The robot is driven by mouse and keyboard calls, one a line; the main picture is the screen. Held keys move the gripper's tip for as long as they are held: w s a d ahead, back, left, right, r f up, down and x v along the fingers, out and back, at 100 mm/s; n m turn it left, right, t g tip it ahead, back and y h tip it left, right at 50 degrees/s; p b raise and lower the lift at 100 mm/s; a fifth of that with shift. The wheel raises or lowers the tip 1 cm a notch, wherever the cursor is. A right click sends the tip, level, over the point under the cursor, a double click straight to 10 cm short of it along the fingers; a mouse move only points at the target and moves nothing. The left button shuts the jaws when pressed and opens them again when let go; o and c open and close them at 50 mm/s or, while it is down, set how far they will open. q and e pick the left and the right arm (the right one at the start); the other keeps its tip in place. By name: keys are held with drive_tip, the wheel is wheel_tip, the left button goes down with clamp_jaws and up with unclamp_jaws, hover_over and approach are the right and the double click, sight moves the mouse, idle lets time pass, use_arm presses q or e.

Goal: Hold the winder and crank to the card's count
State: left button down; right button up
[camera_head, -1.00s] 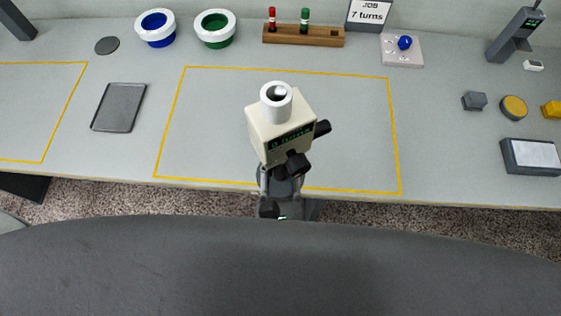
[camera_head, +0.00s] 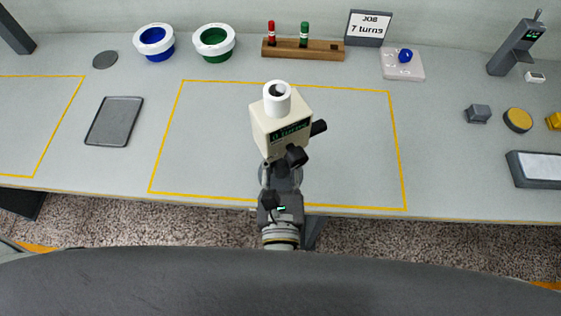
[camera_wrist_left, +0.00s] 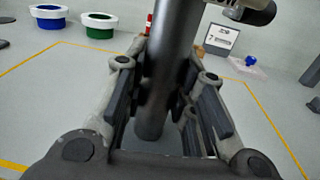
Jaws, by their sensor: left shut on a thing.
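The winder (camera_head: 281,123) is a cream box with a white spool (camera_head: 277,98) on top, above the middle of the yellow-outlined area. Its small display appears to read 0 turns. A black crank (camera_head: 318,128) sticks out at its right side. My left gripper (camera_head: 281,175) is below the box, shut on its dark post. The left wrist view shows the post (camera_wrist_left: 160,95) upright between the fingers. I cannot tell whether the post's foot touches the table. The job card (camera_head: 369,24) at the back reads "JOB 7 turns". My right gripper is not in view.
Blue (camera_head: 154,42) and green (camera_head: 215,42) white-rimmed bowls stand at back left, by a wooden rack (camera_head: 303,50) with a red and a green spindle. A dark tray (camera_head: 114,121) lies left. A pale plate (camera_head: 411,67) with a blue knob lies back right. The outlined area's right side is clear.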

use_arm(q)
drive_tip(key=shift+w+a+f+b, duration=0.1)
drive_tip(key=shift+w+f+b, duration=0.55)
drive_tip(key=shift+w+f, duration=0.4)
drive_tip(key=shift+w+a+f+b, duration=0.1)
drive_tip(key=shift+w+f+b, duration=0.6)
drive_tip(key=shift+w, duration=0.55)
drive_tip(key=shift+w+f+b, duration=0.55)
drive_tip(key=shift+w+f, duration=0.45)
drive_tip(key=shift+w, duration=0.15)
drive_tip(key=shift+f+b, duration=0.7)
drive_tip(key=shift+s, duration=0.1)
